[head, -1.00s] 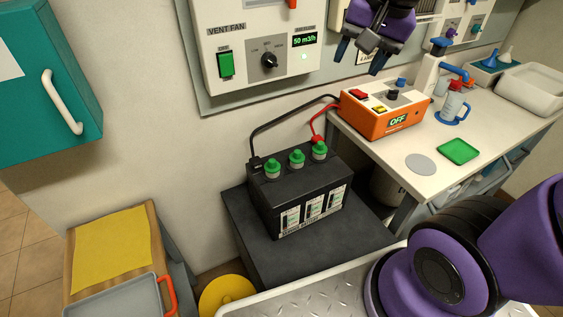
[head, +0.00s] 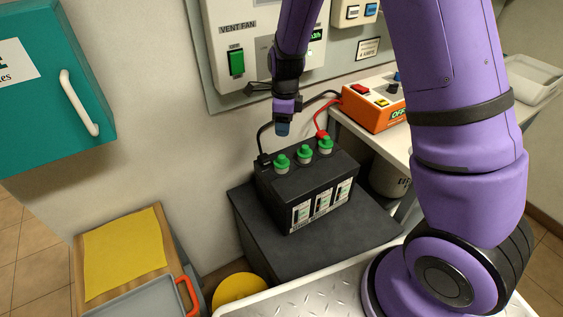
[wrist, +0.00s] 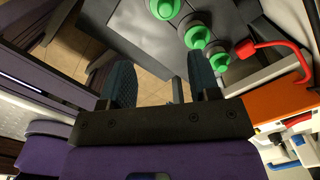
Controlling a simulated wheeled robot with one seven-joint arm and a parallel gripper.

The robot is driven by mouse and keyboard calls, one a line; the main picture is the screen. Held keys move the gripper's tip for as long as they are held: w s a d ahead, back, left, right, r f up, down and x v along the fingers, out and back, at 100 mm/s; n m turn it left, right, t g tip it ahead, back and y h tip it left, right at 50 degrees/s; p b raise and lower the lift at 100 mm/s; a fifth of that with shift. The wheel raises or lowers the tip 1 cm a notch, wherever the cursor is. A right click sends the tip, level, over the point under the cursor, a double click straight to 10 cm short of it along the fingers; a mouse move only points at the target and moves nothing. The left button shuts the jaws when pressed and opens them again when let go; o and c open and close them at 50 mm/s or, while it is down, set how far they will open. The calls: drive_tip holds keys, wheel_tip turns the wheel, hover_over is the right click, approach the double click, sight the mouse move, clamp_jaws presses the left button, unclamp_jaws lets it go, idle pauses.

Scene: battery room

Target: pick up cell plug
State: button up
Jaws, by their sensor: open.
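Three green cell plugs stand in a row on top of the black battery: the left plug (head: 282,161), the middle plug (head: 304,152) and the right plug (head: 325,144). The battery (head: 318,185) sits on a dark stand. My gripper (head: 282,130) points down, above and just behind the left plug in the head view, apart from it. In the wrist view my gripper (wrist: 163,85) is open with nothing between its fingers. The plugs (wrist: 197,37) show beyond the fingers, to the upper right.
A black cable (head: 263,140) and a red cable (head: 321,128) run from the battery to the orange charger (head: 374,105) on the bench. The wall panel (head: 222,60) is close behind my gripper. The dark stand (head: 262,235) has bare room in front of the battery.

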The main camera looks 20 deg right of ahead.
wheel_tip(320, 180, down, 4)
drive_tip(key=m, duration=0.2)
hover_over(282, 156)
drive_tip(key=f, duration=0.5)
drive_tip(key=shift+s+a, duration=0.1)
drive_tip(key=shift+s, duration=0.1)
drive_tip(key=shift+w+f, duration=0.2)
drive_tip(key=shift+f, duration=2.4)
drive_tip(key=shift+c, duration=0.4)
drive_tip(key=c, duration=0.9)
